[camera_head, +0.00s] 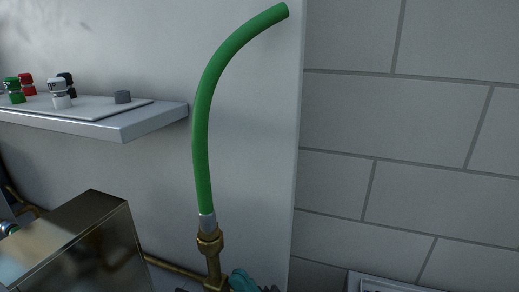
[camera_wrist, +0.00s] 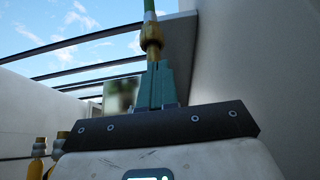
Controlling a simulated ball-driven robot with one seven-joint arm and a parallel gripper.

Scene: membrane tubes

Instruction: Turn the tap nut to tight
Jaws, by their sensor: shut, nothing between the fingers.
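In the head view only a bit of my teal gripper (camera_head: 241,278) shows at the bottom edge, right of the brass stem.
A grey shelf (camera_head: 150,120) on the left wall holds several small colored fittings (camera_head: 60,92). A brass-toned metal box (camera_head: 85,240) stands at lower left. A tiled wall (camera_head: 400,130) is at right. Yellow fittings (camera_wrist: 38,150) show at left in the wrist view.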

